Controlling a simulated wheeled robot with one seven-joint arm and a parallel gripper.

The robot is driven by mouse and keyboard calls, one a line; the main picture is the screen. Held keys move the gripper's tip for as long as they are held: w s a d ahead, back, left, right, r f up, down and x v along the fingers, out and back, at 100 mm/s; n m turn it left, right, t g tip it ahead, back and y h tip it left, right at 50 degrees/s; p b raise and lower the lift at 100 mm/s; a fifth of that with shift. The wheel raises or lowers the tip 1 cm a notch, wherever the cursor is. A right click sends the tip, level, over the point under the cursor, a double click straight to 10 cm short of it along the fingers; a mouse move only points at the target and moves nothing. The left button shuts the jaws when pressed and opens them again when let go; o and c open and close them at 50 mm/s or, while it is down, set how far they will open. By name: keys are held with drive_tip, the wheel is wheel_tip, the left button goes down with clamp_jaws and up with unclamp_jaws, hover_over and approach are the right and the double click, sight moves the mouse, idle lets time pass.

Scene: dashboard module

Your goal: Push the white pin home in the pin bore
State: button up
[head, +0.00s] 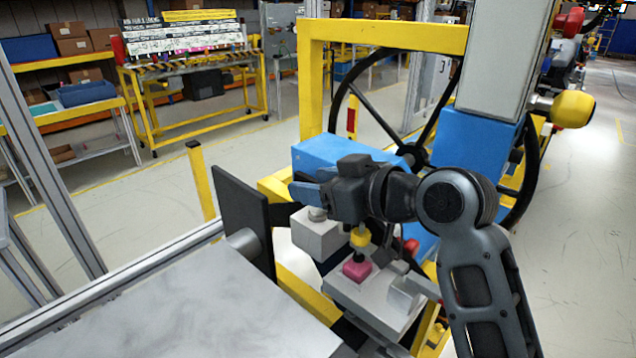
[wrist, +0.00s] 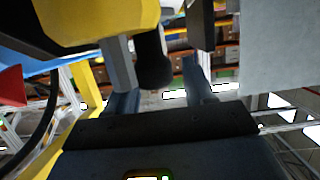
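The dashboard module shows in the head view as grey blocks around a yellow frame. A pale, short round piece (head: 318,214) stands on the left grey block (head: 318,238), just below my gripper; it may be the white pin, but I cannot be sure. The pin bore cannot be made out. My gripper (head: 303,186) points left above that block, beside the blue housing. In the wrist view my gripper (wrist: 160,88) has its two fingers apart with background showing between them. I see nothing held. The white pin is not clearly recognisable in the wrist view.
A pink block (head: 356,269) sits below a yellow cylinder (head: 360,237), right of the grey block. A black panel (head: 245,220) stands close to the left. A grey tabletop (head: 190,310) lies front left, bare. A black handwheel (head: 385,110) stands behind.

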drive_tip(key=shift+o, duration=0.3)
drive_tip(key=shift+d, duration=0.1)
drive_tip(key=shift+s+d, duration=0.2)
drive_tip(key=shift+d, duration=0.25)
drive_tip(key=b+v, duration=0.1)
drive_tip(key=v, duration=0.5)
drive_tip(key=shift+s+d+r, duration=0.2)
drive_tip(key=shift+s+r, duration=0.1)
drive_tip(key=shift+s, duration=0.05)
